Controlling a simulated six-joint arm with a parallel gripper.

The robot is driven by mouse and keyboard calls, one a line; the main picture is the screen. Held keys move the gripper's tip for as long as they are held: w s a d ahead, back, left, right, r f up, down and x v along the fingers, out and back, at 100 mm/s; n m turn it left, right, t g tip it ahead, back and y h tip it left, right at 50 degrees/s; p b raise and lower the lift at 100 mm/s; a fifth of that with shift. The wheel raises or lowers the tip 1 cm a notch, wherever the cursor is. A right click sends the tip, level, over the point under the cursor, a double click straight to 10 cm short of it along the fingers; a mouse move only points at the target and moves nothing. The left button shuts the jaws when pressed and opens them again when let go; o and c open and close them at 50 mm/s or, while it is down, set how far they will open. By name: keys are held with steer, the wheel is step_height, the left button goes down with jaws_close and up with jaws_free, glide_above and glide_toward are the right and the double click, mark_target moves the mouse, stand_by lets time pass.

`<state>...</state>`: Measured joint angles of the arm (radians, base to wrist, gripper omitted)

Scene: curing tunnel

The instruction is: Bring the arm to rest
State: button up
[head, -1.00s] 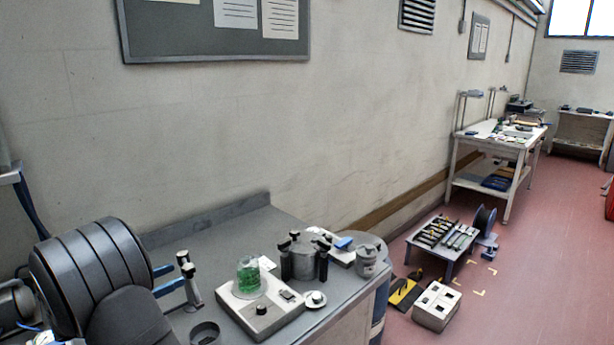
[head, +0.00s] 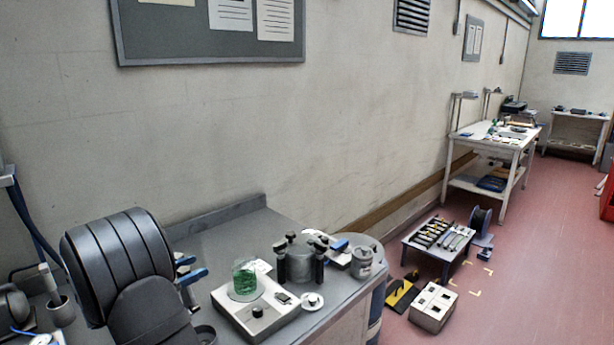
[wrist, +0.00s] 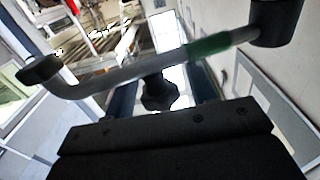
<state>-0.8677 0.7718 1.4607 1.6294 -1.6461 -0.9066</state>
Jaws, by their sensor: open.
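My gripper (head: 194,268) shows at the lower left of the head view, its two blue fingers sticking out to the right of my dark arm, apart from each other. It is over the near left part of the grey bench (head: 215,233), left of the beaker of green liquid. A grey stand (head: 187,296) is just below the fingers, partly hidden by my arm. In the wrist view, a grey bar with a green band (wrist: 208,45) crosses in front of the dark gripper body. I see nothing held, but whether the bar touches the gripper I cannot tell.
The beaker (head: 245,278) stands on a white device (head: 256,312). Right of it are a grey pot with black clamps (head: 299,264) and a lidded can (head: 362,264). A cup (head: 60,312) is at the left edge. Open bench lies behind the beaker.

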steer(key=v, duration=1.7)
steer(key=w+d+n+t+y, duration=0.2)
steer(key=w+d, duration=1.1)
steer(key=shift+w+d+y, duration=0.25)
steer(key=shift+d+y, duration=0.05)
steer(key=shift+d, duration=0.1)
steer(key=shift+r, duration=0.1)
